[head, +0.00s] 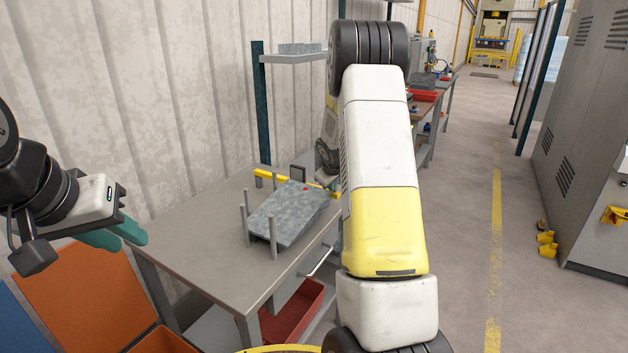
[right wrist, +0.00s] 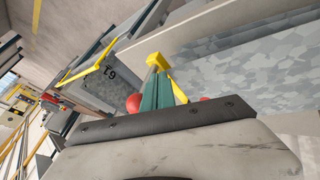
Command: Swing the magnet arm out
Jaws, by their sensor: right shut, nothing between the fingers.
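A yellow bar (head: 272,178), which looks like the magnet arm, lies along the back of the grey table beside a stack of grey sheets (head: 290,215). My right gripper is mostly hidden behind my right arm in the head view. In the right wrist view its teal fingers (right wrist: 156,92) are shut and empty. A yellow piece (right wrist: 157,61) shows right at the fingertips; I cannot tell whether they touch it. Red round parts (right wrist: 133,103) show beside the fingers. My left gripper (head: 122,234), with teal fingers, hangs left of the table, away from the bar; its opening is unclear.
The grey table (head: 182,235) carries upright posts (head: 246,224) around the sheets. A red bin (head: 292,312) stands beneath it, and an orange panel (head: 85,290) is at lower left. A grey cabinet (head: 590,130) stands at right.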

